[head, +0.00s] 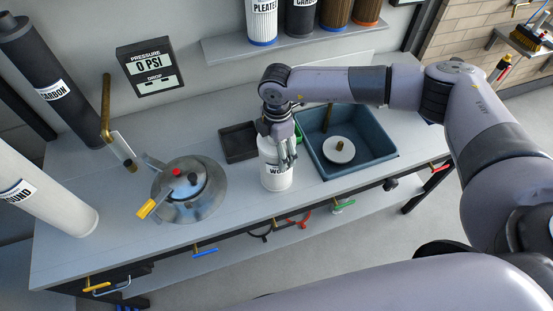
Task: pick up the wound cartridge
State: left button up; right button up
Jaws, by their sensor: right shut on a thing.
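The wound cartridge (276,180) is a short white cylinder, upright on or just above the bench, in the middle of the head view. Its label is partly covered, with the letters "WO" showing. My right gripper (287,158) comes down over it from above and is shut on it. The fingers hide part of its top and front. I cannot tell whether its base touches the bench. My left gripper is not in view.
A blue bin (348,168) with a white disc inside stands right of the cartridge. A dark tray (238,141) is behind left, and a metal lidded vessel (189,190) stands left. Large tubes lean at far left. Shelf cartridges (262,22) are behind.

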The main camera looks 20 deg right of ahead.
jog(key=c, duration=0.5)
jog(key=shift+c, duration=0.2)
jog(key=shift+r, duration=0.1)
